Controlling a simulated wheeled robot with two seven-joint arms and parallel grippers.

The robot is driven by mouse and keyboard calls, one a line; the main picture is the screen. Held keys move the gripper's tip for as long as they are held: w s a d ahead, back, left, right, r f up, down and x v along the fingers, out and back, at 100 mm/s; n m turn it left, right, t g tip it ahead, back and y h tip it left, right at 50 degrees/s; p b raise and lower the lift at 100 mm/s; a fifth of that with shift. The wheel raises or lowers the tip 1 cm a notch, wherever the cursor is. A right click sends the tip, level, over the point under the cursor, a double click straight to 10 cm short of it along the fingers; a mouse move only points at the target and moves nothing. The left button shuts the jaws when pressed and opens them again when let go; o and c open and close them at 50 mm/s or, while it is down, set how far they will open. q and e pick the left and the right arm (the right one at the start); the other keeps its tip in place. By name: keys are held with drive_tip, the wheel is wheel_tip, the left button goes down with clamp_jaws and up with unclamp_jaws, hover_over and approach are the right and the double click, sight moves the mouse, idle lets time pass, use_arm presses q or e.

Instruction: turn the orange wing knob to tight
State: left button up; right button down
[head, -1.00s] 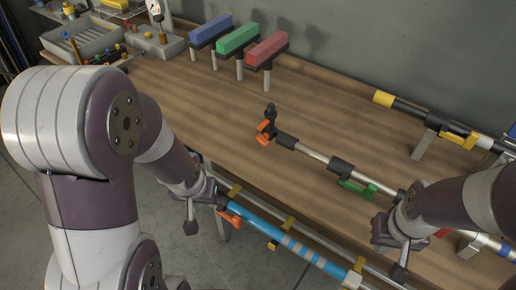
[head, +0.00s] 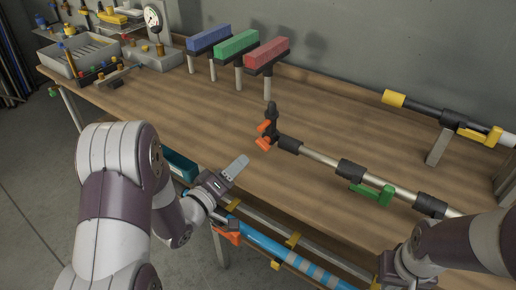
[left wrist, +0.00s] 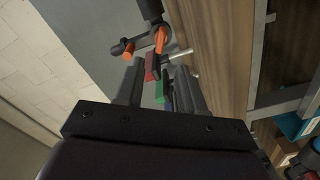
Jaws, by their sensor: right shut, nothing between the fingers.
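Blue (head: 208,39), green (head: 236,45) and red (head: 266,55) blocks stand on posts at the back. A blue pole (head: 262,243) lies below the front edge. The middle of the bench is clear.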

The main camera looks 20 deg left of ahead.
sight(259, 145)
use_arm(q)
drive_tip(key=x, duration=0.9)
drive_tip(key=shift+w+d, duration=0.15)
drive_tip(key=shift+w, duration=0.2)
clamp_jaws()
